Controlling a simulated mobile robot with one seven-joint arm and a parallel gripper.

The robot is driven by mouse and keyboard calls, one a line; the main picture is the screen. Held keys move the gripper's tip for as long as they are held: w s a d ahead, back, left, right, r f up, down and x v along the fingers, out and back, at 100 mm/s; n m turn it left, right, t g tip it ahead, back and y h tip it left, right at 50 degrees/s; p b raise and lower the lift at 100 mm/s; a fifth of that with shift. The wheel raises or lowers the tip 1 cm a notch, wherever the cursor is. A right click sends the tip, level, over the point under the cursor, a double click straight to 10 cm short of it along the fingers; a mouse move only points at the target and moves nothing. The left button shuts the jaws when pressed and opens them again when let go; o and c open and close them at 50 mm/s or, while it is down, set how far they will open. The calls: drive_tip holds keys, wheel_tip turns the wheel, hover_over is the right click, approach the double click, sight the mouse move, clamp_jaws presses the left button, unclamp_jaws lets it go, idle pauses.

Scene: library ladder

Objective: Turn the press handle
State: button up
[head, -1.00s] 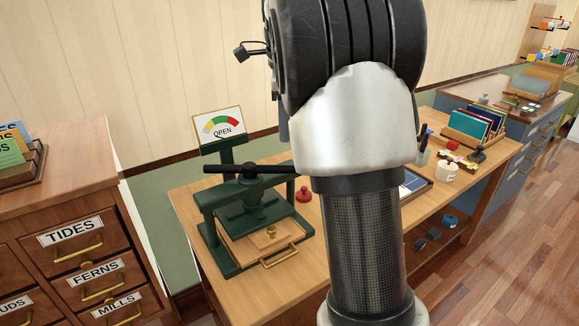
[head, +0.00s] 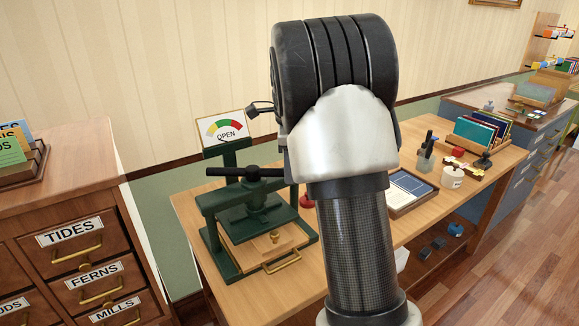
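The green book press (head: 214,205) stands at the left end of a wooden table. Its black press handle (head: 230,172) is a horizontal bar across the top; its right end is hidden behind my arm. A dial sign (head: 222,128) reading OPEN stands behind the press. A wooden board with a brass knob (head: 275,237) and a brass front pull lies in the press below the green plate. My arm fills the middle of the head view, in front of the press's right side. My gripper does not show.
A drawer cabinet (head: 40,210) labelled TIDES and FERNS stands left of the table (head: 395,232). A red knobbed object (head: 306,200) is partly hidden by my arm.

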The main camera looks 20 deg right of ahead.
clamp_jaws()
drive_tip(key=shift+s, duration=0.1)
drive_tip(key=shift+s+a+m+g+h+p, duration=0.15)
drive_tip(key=shift+s+a+m+p, duration=0.55)
drive_tip(key=shift+m, duration=0.45)
drive_tip(key=shift+s+a+m+g+h+p, duration=0.1)
drive_tip(key=shift+s+a+m+h+p, duration=0.1)
drive_tip(key=shift+s+a+m+p, duration=0.65)
drive_tip(key=shift+s+a+m+g+h+p, duration=0.15)
drive_tip(key=shift+s+a+m+p, duration=0.3)
drive_tip(key=shift+m, duration=0.95)
unclamp_jaws()
wheel_tip(320, 180, up, 17)
drive_tip(key=s+a+p, duration=0.2)
drive_tip(key=shift+a, duration=0.4)
